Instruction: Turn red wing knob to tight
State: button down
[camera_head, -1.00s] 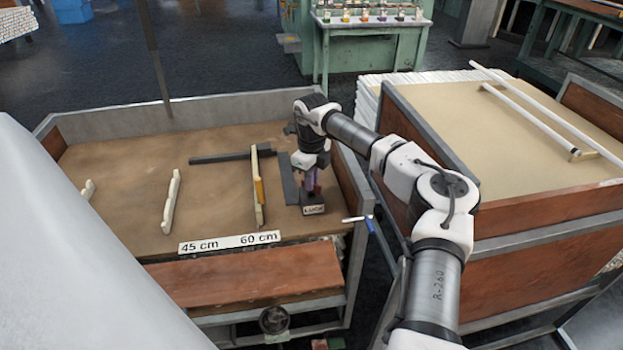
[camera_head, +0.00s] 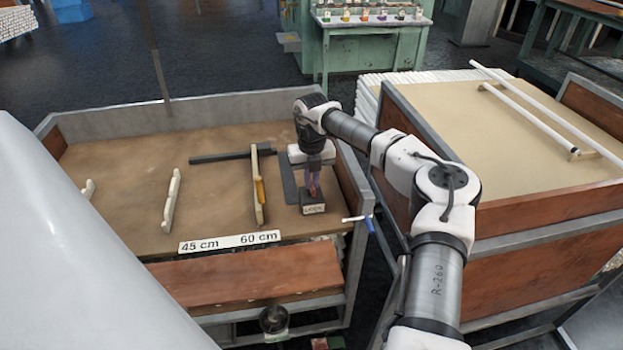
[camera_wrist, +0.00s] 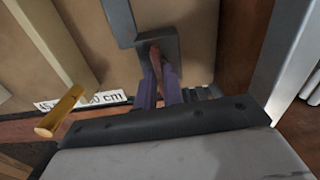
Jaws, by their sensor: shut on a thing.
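The red wing knob (camera_head: 315,190) sits on a small dark block (camera_head: 313,208) with a white label, at the right side of the brown bench top. My gripper (camera_head: 313,178) points down over it, and its purple fingers are closed around the knob. In the wrist view the fingers (camera_wrist: 158,88) stand on both sides of the reddish knob (camera_wrist: 155,55), above the dark block (camera_wrist: 172,44). The fingers partly hide the knob, and any tight mark is not readable.
An upright pale board with a yellow piece (camera_head: 260,190) stands further left. The bench's raised right wall (camera_head: 352,185) is close to the gripper. A blue-handled tool (camera_head: 369,223) is at the front right.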

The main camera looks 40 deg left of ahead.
aim_at(312, 182)
jog(key=shift+m, duration=0.4)
jog(key=c, duration=1.5)
grip_release()
jog(key=shift+r, duration=0.15)
notch_tip(312, 182, up, 14)
jog(key=shift+f+b, duration=0.15)
jog(key=shift+b, duration=0.9)
